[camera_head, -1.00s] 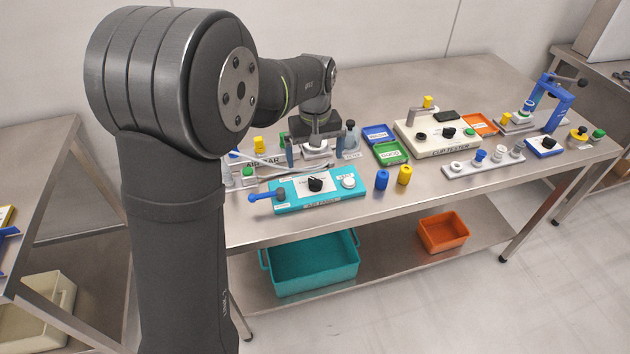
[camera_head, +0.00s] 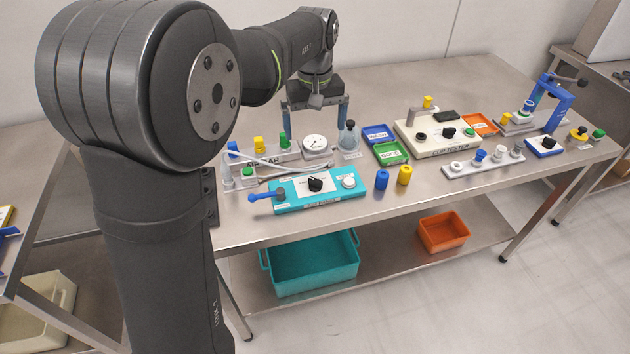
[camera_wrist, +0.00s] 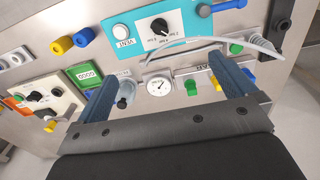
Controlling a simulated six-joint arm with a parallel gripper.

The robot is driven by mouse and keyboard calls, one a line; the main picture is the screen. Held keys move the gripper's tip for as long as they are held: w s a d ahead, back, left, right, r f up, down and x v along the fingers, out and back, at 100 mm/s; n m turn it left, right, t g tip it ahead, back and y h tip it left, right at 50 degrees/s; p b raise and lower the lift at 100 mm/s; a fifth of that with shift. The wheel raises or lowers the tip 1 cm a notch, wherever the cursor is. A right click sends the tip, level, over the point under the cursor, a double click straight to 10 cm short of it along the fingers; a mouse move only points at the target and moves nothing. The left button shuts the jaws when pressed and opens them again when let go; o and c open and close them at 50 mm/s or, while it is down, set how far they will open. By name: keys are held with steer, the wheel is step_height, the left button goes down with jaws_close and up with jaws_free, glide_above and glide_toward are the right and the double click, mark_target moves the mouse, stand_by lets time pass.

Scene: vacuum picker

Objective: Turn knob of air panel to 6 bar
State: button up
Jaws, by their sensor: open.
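The air panel (camera_head: 268,156) is a long grey plate at the back left of the bench, its label only partly legible. It carries a yellow knob (camera_head: 258,144), a green knob (camera_head: 285,141) and a round white gauge (camera_head: 315,143). In the wrist view the gauge (camera_wrist: 158,86) faces up between the fingers, with the green knob (camera_wrist: 195,88) beside it. Its dark needle shows, but the reading is too small to tell. My gripper (camera_head: 315,126) is open and empty above the panel's gauge end, apart from the knobs. In the wrist view, the right finger hides part of the panel.
A turquoise panel (camera_head: 330,197) with a black knob and blue handle lies in front. A pale hose (camera_head: 270,163) crosses the air panel. A clear bottle (camera_head: 349,142) stands right of the gauge. Green (camera_head: 381,154) and blue trays lie further right.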

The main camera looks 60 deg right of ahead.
steer(key=shift+r, duration=0.7)
